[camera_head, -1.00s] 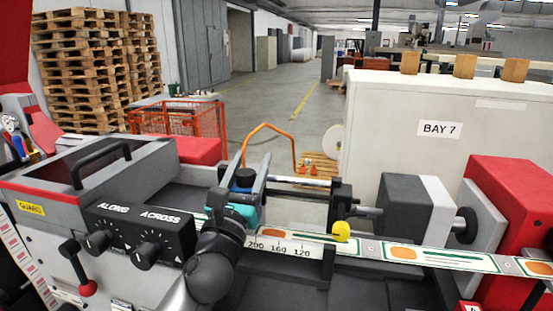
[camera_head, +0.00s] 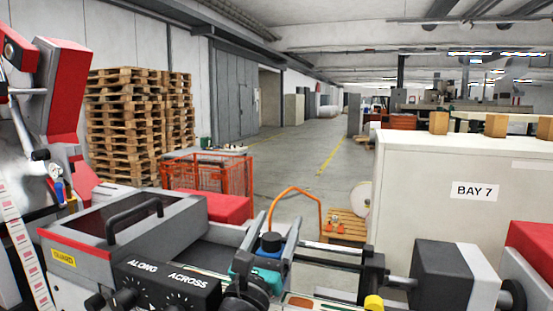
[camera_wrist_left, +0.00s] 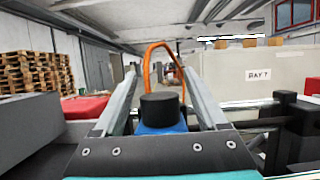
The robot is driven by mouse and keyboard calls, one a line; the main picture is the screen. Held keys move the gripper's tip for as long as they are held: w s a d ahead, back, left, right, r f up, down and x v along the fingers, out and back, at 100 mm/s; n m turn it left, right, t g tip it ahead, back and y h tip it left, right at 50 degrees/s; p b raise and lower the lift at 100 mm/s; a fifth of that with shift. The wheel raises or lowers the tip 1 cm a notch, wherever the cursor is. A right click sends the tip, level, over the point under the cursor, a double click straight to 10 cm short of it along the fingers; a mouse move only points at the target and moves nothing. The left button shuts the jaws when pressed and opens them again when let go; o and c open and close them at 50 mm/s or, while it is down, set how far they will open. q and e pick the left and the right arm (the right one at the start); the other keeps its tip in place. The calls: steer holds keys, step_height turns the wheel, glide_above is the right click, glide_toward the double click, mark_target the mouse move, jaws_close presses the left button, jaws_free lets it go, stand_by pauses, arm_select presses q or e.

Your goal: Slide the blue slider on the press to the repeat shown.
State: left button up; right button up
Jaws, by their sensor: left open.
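The blue slider (camera_head: 268,254) sits on the press with a dark knob on top. My left gripper (camera_head: 279,217) is open, its two grey fingers on either side of the slider. In the left wrist view the black knob and blue body of the slider (camera_wrist_left: 160,128) stand between the spread fingers of my left gripper (camera_wrist_left: 163,74), with gaps at both sides of the knob. The numbered repeat scale is out of the head view now. My right gripper is not in view.
A rail (camera_head: 330,248) runs right from the slider to a black bracket (camera_head: 373,270), with a yellow knob (camera_head: 373,303) below. The black ALONG/ACROSS control box (camera_head: 165,288) and grey guard (camera_head: 120,222) are to the left. A BAY 7 cabinet (camera_head: 430,190) stands behind.

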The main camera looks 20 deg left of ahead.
arm_select(q)
step_height(320, 180, up, 20)
steer(key=p, duration=0.6)
steer(key=shift+f, duration=0.15)
